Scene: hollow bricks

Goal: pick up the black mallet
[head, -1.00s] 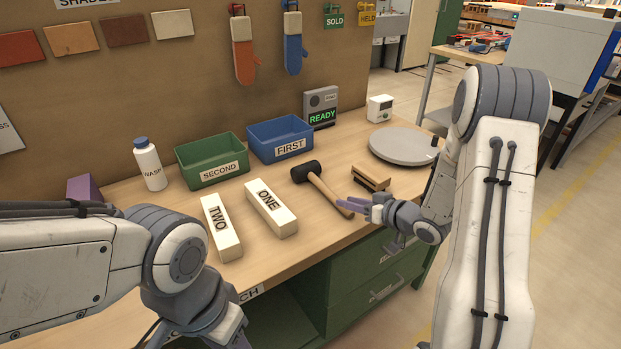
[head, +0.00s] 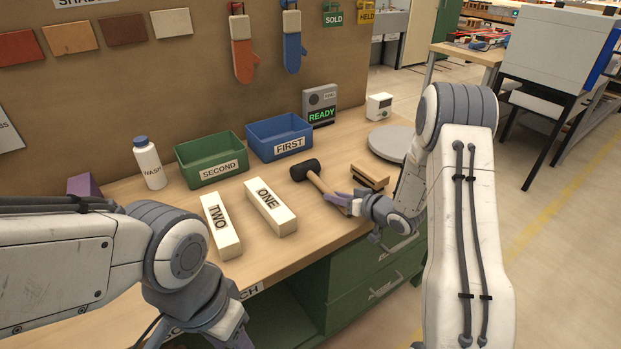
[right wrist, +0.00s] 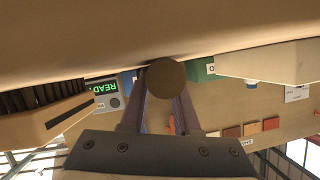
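The black mallet (head: 306,169) lies on the bench with its dark head toward the back and its wooden handle (head: 321,186) slanting toward the front right. My right gripper (head: 342,200) is low at the near end of the handle. In the right wrist view the round handle end (right wrist: 165,78) sits in line with the two fingers of my right gripper (right wrist: 164,98), one on each side; it hides their tips. The fingers look apart, and no firm grip shows. My left arm is at the lower left; its fingertips are not visible.
A small wooden brush-like block (head: 369,178) lies close to the right gripper, beside a grey round plate (head: 389,142). White bricks ONE (head: 284,220) and TWO (head: 227,243) lie left of the mallet. Blue (head: 283,153) and green (head: 226,180) bins stand behind.

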